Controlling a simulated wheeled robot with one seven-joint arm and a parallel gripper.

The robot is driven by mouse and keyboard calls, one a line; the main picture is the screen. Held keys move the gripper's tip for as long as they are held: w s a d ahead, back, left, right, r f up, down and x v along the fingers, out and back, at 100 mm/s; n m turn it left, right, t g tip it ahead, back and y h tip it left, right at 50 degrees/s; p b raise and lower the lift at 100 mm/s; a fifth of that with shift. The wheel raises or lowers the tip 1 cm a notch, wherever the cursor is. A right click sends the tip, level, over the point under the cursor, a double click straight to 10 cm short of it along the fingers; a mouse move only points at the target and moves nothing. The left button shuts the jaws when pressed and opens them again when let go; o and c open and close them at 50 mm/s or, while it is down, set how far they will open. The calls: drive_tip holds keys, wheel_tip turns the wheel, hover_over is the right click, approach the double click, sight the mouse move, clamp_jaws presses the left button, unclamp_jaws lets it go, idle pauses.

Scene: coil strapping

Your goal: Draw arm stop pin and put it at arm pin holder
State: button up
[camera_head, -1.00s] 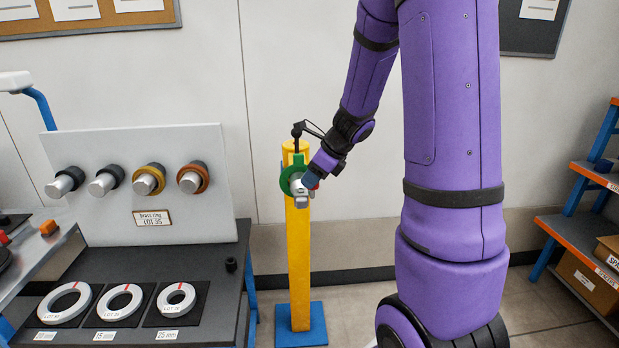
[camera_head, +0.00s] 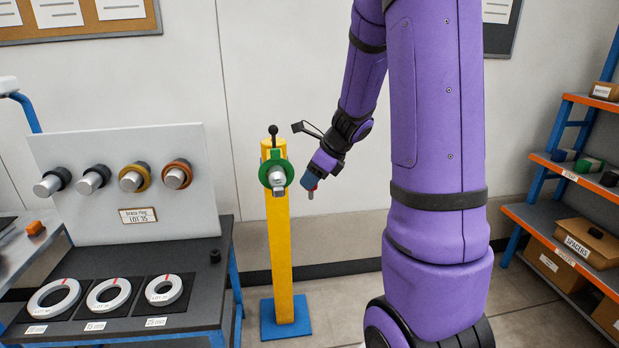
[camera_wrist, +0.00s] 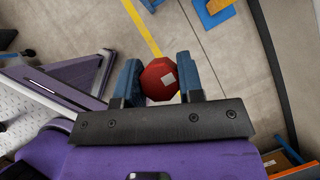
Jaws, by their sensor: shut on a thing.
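My gripper (camera_head: 312,183) is shut on the arm stop pin. The pin's red knob (camera_wrist: 159,79) sits between the two blue fingers in the wrist view, and its grey shank (camera_head: 310,194) points down below the fingers in the head view. The pin is held in the air, clear of and to the right of the yellow post (camera_head: 281,240). The post carries a green ring (camera_head: 267,167) around a grey hub (camera_head: 277,179) and a black-knobbed lever on top. I cannot make out which thing is the arm pin holder.
A dark bench (camera_head: 205,262) at left holds several white rings and a pegged panel (camera_head: 110,220). A shelf rack (camera_head: 530,215) with boxes stands at right. The post stands on a blue base plate (camera_head: 268,329). Floor between post and rack is open, apart from my own body.

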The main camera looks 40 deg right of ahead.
drive_tip(key=o, duration=0.4)
clamp_jaws()
drive_tip(key=shift+r, duration=0.7)
